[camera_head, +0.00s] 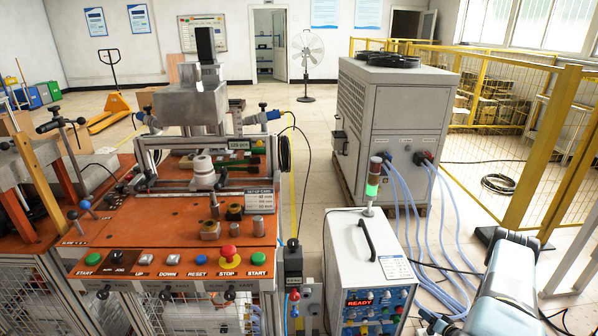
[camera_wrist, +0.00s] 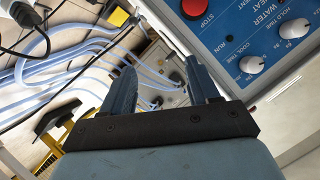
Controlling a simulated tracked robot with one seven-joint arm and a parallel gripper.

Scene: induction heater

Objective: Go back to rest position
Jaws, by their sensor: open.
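My gripper (camera_wrist: 158,68) shows in the wrist view with its two dark fingers spread apart. Nothing is between them. The heater control box (camera_head: 370,265) stands at the lower middle of the head view, with a "READY" display. Its blue panel with knobs and a red stop button (camera_wrist: 195,6) fills the upper right of the wrist view, beyond the fingers. In the head view my arm is at the lower right, to the right of the box, and the gripper end is mostly cut off by the bottom edge.
Blue hoses (camera_head: 405,200) run from the grey chiller (camera_head: 390,130) down past the box, close to my arm. A yellow fence (camera_head: 540,150) stands at the right. The orange workbench (camera_head: 165,240) with its button row is at the left. Open floor lies behind.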

